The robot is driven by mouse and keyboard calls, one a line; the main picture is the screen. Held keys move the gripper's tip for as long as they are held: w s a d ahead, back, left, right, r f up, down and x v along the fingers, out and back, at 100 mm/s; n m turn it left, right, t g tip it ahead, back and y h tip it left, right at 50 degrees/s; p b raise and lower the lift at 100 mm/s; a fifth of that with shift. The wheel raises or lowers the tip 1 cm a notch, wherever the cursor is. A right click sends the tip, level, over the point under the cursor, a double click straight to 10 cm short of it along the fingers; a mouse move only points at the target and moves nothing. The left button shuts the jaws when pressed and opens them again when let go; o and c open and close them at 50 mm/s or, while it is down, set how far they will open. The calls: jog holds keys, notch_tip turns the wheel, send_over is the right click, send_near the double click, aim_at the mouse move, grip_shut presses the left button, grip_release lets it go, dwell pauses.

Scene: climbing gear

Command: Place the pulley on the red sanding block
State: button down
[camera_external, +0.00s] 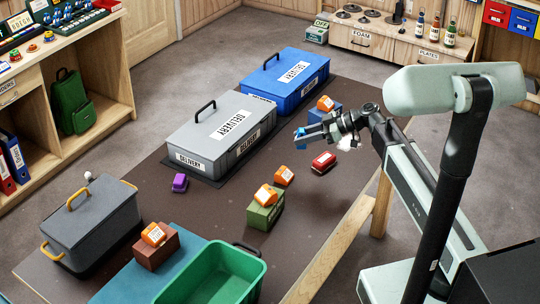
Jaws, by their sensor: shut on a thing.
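My gripper (309,132) reaches in from the right over the dark table and is shut on a small blue thing (299,135), which I take to be the pulley. It is small and partly covered by the fingers, so its shape is unclear. The red sanding block (323,162) lies on the table, below and a little right of my gripper in the picture. It is red with a pale label, and its top looks bare. The held thing appears apart from it.
Orange pieces sit on a blue block (336,115), a green block (263,216) and a brown block (156,252). A loose orange piece (284,176) and a purple piece (180,183) lie on the table. Grey (205,145) and blue (275,83) delivery boxes stand behind; a green bin (215,275) is in front.

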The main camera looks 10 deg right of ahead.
jog(key=m+t, duration=0.2)
send_over(325, 158)
jog(key=shift+h, duration=0.3)
notch_tip(325, 158, down, 8)
jog(key=b, duration=0.8)
jog(key=shift+d+f, duration=0.1)
jog(key=shift+r, duration=0.25)
jog(key=shift+f+n, duration=0.2)
jog(key=shift+n, duration=0.1)
jog(key=c, duration=1.1)
grip_release()
jog(key=shift+g, duration=0.3)
jog(key=shift+r, duration=0.1)
